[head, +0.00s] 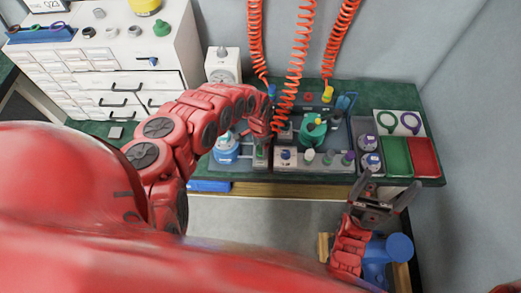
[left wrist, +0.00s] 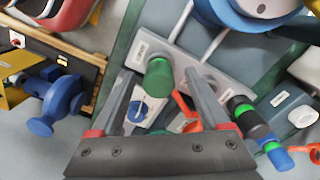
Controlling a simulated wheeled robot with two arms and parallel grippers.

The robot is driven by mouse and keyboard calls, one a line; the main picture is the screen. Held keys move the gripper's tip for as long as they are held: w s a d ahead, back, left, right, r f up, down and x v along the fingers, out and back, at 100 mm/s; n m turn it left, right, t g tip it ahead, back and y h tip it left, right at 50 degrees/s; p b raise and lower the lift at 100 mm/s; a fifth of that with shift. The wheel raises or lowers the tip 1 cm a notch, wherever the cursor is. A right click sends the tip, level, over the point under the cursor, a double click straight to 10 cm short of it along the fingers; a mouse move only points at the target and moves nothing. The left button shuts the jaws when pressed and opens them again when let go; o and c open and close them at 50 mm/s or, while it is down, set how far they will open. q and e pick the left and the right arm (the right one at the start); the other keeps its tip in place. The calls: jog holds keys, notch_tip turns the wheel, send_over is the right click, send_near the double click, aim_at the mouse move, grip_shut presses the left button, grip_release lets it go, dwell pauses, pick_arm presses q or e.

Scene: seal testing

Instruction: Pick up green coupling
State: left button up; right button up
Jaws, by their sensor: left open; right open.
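The green coupling (left wrist: 158,80) is a short green cylinder standing on a light grey labelled block (left wrist: 150,52) in the left wrist view. My left gripper (left wrist: 160,92) is open, with one finger on each side of the coupling; I cannot tell whether either finger touches it. In the head view my left gripper (head: 262,135) is over the left part of the bench fixtures, and its own arm partly hides that spot. My right gripper (head: 384,200) is open and empty in front of the bench's right side.
A rack (head: 315,161) with several small couplings stands at the bench front. A teal round part (head: 313,132) is behind it. Green (head: 396,155) and red (head: 425,155) trays lie at the right. Red coiled hoses (head: 296,60) hang over the bench. A blue-lidded container (head: 226,150) is left.

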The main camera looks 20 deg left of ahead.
pick_arm(q)
grip_shut()
dwell(0.3)
jog(key=shift+r, duration=0.15)
